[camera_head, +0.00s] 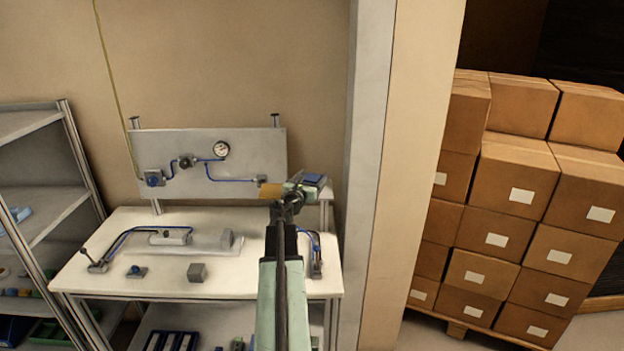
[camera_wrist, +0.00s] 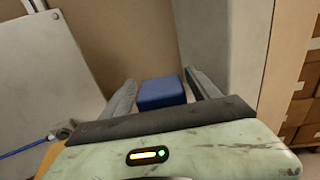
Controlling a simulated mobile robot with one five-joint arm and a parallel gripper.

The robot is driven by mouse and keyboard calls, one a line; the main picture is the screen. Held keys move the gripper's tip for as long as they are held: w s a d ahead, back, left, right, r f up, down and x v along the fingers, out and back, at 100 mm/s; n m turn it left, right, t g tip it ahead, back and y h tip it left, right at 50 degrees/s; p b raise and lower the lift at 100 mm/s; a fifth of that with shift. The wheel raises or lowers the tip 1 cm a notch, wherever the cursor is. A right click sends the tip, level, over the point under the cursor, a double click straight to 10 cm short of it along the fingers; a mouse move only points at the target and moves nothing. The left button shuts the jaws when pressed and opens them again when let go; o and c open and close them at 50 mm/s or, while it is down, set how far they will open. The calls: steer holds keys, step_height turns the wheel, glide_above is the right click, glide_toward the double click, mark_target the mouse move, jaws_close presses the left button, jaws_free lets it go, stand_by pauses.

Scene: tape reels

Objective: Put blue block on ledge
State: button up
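In the head view the blue block (camera_head: 314,179) shows at the end of my arm, at the right end of the upright grey panel. My gripper (camera_head: 305,186) appears shut on it. The fingers also show in the wrist view (camera_wrist: 161,85). A small grey ledge (camera_head: 326,193) shows just right of my gripper, beside the panel. The block's underside is hidden, so I cannot tell whether it touches the ledge.
A wall pillar (camera_head: 385,190) stands close on the right. A shelf (camera_head: 30,125) is at left, stacked cartons (camera_head: 515,175) at right.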

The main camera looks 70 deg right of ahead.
steer(key=shift+r, duration=0.2)
steer(key=a, duration=1.1)
steer(key=shift+w+a, duration=0.25)
steer(key=shift+a, duration=0.1)
steer(key=shift+w, duration=0.1)
